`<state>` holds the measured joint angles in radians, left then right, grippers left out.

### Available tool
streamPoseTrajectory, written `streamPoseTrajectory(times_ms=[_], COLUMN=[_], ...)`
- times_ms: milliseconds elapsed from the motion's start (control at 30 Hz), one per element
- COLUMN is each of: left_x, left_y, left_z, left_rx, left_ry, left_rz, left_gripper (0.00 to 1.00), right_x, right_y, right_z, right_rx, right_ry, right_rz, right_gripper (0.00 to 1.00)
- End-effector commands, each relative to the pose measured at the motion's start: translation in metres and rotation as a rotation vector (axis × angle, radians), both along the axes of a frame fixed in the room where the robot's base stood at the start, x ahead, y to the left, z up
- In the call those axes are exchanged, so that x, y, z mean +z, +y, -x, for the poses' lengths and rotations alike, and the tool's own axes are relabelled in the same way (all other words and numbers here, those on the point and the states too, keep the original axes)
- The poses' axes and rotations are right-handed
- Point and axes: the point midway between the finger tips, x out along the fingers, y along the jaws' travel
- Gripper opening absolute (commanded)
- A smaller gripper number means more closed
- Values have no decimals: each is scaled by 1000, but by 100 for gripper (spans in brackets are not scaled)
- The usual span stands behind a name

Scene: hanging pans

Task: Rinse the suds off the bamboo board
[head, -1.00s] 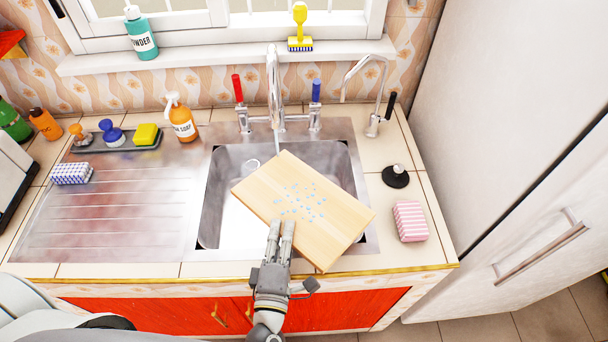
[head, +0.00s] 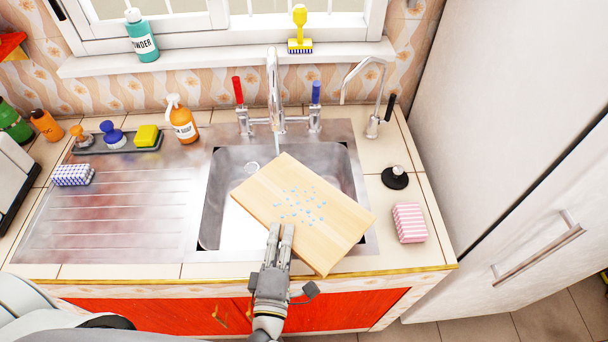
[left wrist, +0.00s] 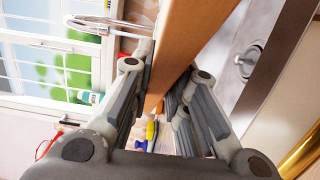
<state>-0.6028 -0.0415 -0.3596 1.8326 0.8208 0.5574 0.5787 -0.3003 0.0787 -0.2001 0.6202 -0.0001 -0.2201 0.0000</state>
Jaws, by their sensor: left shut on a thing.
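The bamboo board (head: 325,224) is held over the right part of the sink (head: 228,225), turned at an angle. Bluish suds spots (head: 301,203) lie in a patch on the middle of its upper face. My left gripper (head: 281,232) is shut on the board's near left edge. In the left wrist view the fingers (left wrist: 160,85) clasp the board (left wrist: 184,45) from both sides. The board hides part of the basin. My right gripper is not in view.
A smaller curved tap (head: 372,128), a black plug (head: 395,178) and a pink striped sponge (head: 409,222) are right of the sink. An orange soap bottle (head: 182,122) stands behind the drainboard (head: 120,215), which is mostly bare.

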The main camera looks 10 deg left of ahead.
Motion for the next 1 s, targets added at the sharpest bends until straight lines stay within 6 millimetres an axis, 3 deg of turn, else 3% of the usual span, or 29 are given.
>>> streamPoseTrajectory(times_ms=[33, 500, 1000], left_x=[9, 34, 35], left_y=[-1, -5, -5], left_z=[4, 35, 39], left_rx=[0, 1, 2], left_ry=[-4, -4, -5], left_rz=[0, 1, 1], left_gripper=[0, 0, 0], right_x=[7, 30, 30], right_y=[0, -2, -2], right_z=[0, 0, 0], right_rx=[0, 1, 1], right_ry=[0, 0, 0], right_rz=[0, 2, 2], right_gripper=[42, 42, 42])
